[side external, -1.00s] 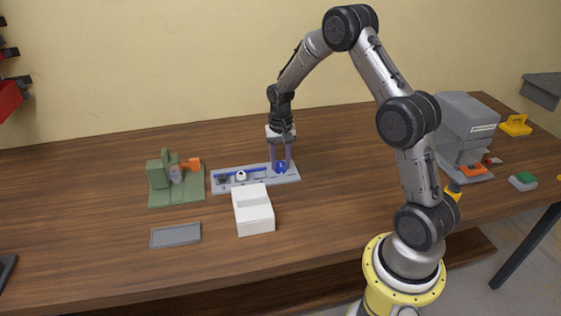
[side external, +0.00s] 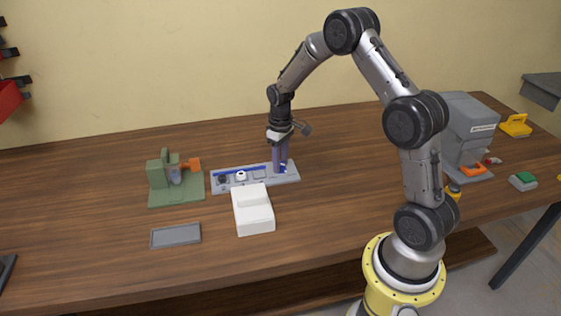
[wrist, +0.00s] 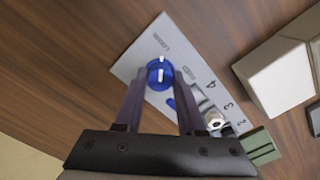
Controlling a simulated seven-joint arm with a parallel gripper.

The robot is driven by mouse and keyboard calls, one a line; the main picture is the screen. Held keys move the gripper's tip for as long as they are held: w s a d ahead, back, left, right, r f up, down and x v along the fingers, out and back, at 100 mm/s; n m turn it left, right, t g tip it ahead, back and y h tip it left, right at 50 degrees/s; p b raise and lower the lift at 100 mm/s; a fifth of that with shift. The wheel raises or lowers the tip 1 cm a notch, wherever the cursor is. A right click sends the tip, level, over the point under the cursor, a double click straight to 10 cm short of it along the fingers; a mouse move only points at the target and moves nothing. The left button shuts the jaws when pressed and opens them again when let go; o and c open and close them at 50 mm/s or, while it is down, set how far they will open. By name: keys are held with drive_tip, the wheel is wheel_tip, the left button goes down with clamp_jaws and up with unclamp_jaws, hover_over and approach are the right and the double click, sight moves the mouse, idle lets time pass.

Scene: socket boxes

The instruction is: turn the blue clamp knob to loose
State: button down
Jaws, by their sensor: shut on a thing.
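The blue clamp knob (wrist: 160,72) is a round blue dial with a white pointer line, near one end of a light grey panel (wrist: 148,48). In the side view the panel (side external: 292,178) lies flat on the table, and the knob (side external: 282,168) is mostly hidden by the fingers. My gripper (wrist: 160,80) points down with its two fingers on either side of the knob, shut on it. It also shows in the side view (side external: 281,170). Lettering stands beside the knob on the panel, too small to read surely.
The panel also carries a blue bar (side external: 255,169), a white nut-like part (wrist: 214,121) and numbers. A white box (side external: 253,210) stands in front of the panel. A green fixture (side external: 176,180) is at left, with a grey tray (side external: 176,235) before it.

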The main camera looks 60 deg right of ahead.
drive_tip(key=shift+w+r+n, duration=0.1)
drive_tip(key=shift+r+n, duration=0.05)
drive_tip(key=shift+n, duration=0.35)
drive_tip(key=c, duration=0.5)
unclamp_jaws()
wheel_tip(320, 180, up, 14)
idle(0.4)
